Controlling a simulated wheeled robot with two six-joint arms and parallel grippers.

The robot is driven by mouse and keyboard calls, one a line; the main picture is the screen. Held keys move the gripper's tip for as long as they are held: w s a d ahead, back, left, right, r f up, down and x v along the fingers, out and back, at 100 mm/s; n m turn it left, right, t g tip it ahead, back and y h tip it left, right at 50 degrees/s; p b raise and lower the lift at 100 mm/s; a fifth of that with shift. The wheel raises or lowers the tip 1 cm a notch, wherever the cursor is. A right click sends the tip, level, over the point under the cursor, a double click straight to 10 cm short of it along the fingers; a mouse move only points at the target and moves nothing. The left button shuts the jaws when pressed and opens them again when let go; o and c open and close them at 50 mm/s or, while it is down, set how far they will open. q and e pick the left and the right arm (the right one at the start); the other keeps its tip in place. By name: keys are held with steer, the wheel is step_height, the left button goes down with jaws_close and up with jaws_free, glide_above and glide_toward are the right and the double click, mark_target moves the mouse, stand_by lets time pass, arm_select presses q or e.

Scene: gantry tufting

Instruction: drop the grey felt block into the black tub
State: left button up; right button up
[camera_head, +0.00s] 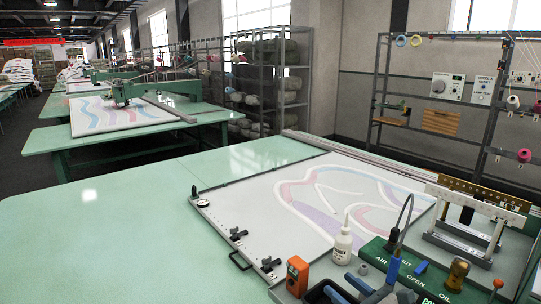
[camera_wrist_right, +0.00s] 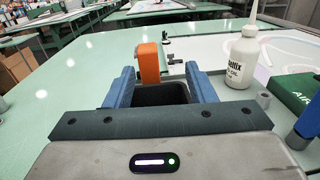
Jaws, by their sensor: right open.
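The black tub (camera_wrist_right: 164,94) shows between my fingers in the wrist view, with its dark inside partly framed by them. In the head view the tub (camera_head: 318,292) is at the bottom edge, partly covered by my gripper. My right gripper (camera_wrist_right: 159,72) has its two blue fingers apart with nothing held between them, over or close to the tub. It also shows at the bottom of the head view (camera_head: 346,289). I cannot make out the grey felt block in either view; the tub's inside is too dark to tell what lies there. My left gripper is not in view.
An orange box (camera_head: 297,272) stands beside the tub. A white bottle (camera_head: 342,243), a small grey ring-like piece (camera_head: 363,270) and a green panel (camera_head: 410,268) with a blue tool (camera_head: 392,270) are on the right. The green table (camera_head: 120,240) is clear on the left.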

steer(key=shift+s+d+f, duration=0.1)
steer(key=shift+s+d, duration=0.1)
steer(key=shift+s, duration=0.05)
steer(key=b+v, duration=0.2)
steer(key=v, duration=0.8)
steer(key=shift+b, duration=0.4)
steer(key=shift+s, duration=0.15)
